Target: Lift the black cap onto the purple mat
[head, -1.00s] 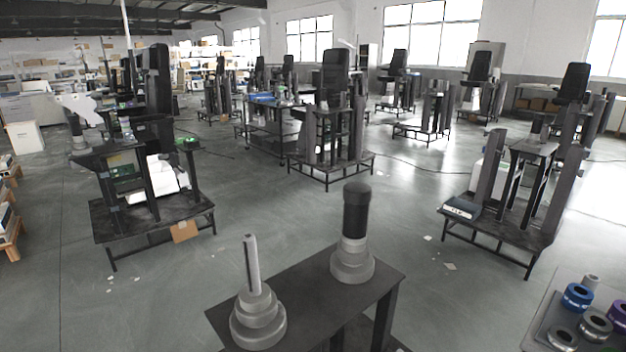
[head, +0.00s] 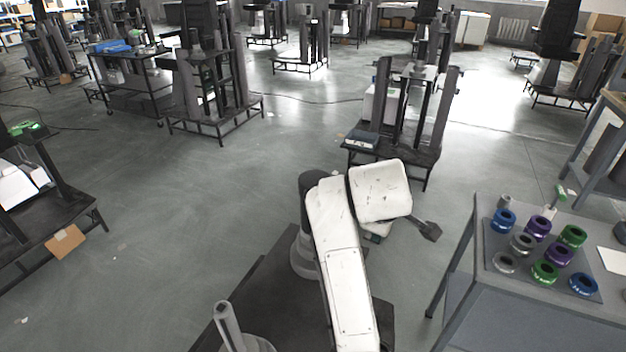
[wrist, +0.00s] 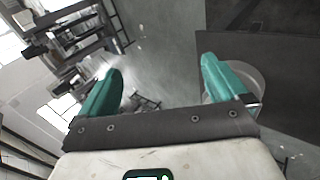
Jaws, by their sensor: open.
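In the head view, the black cap (head: 310,186) is the dark rounded cylinder on top of the right pale stepped column (head: 301,256). My white arm stands in front of part of it. My gripper (wrist: 161,66) is open, with two teal fingers spread and nothing seen between them in the wrist view. In the head view the gripper is mostly hidden under my wrist, to the right of the cap. A pale round thing (wrist: 246,84) shows partly behind the right finger in the wrist view. I see no purple mat; only purple rings (head: 558,254) show.
The columns stand on a dark table (head: 262,290), with a second thin post (head: 228,325) at front left. A grey bench (head: 520,295) at right holds several blue, purple, green and grey rings on a dark mat. Open floor lies between it and the dark table.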

